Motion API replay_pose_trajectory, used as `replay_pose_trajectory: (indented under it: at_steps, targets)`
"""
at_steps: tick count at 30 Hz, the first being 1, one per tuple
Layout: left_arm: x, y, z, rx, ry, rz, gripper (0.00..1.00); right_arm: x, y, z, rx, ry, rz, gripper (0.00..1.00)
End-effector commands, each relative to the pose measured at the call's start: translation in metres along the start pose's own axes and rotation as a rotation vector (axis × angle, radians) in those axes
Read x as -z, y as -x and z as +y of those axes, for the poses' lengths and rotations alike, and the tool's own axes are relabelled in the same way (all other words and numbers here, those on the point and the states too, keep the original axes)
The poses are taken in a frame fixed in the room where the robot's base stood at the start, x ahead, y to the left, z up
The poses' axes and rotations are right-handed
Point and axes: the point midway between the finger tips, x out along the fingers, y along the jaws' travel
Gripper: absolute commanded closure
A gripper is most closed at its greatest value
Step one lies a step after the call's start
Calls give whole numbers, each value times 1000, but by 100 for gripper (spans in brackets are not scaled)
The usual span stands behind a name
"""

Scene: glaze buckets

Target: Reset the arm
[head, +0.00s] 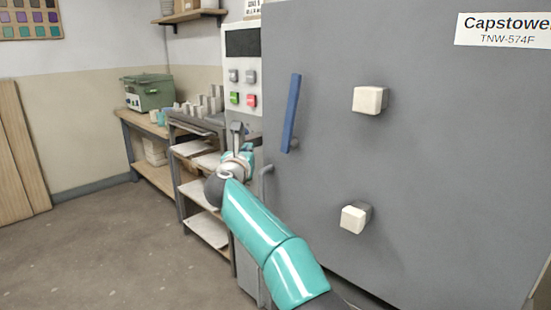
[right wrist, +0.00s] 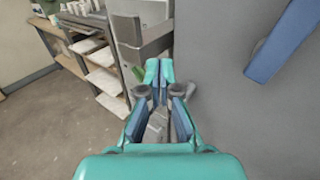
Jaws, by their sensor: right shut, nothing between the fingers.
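My right arm, teal with dark joints, reaches in from the bottom in the head view. Its right gripper (head: 238,134) is in front of the lower part of the kiln's control panel (head: 241,85), left of the kiln door. In the right wrist view the gripper (right wrist: 158,82) is shut and empty, with its fingertips together. I cannot tell whether it touches the panel housing. My left gripper is in neither view.
The grey kiln door (head: 320,190) fills the right side, with a blue handle (head: 291,113) and two pale knobs sticking out. Shelving (head: 195,148) with white boards and a bench (head: 153,127) with a green box (head: 148,91) stand at the back left. The floor (head: 110,240) at left is clear.

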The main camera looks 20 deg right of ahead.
Motion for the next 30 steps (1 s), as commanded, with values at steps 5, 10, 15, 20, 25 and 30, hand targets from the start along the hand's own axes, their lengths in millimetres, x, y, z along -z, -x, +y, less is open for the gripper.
replay_pose_trajectory:
  at_steps: [5,10,15,20,25,30]
  targets:
    - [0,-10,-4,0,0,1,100,1,29,22,-4,-1,-1,100]
    - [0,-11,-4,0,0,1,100,1,42,33,-4,6,0,100]
    - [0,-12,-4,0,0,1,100,31,36,38,-21,161,14,100]
    - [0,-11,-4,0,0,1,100,115,22,42,-102,578,47,100]
    - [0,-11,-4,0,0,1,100,241,29,34,-298,1125,87,100]
    - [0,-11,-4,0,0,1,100,363,70,12,-581,1575,98,100]
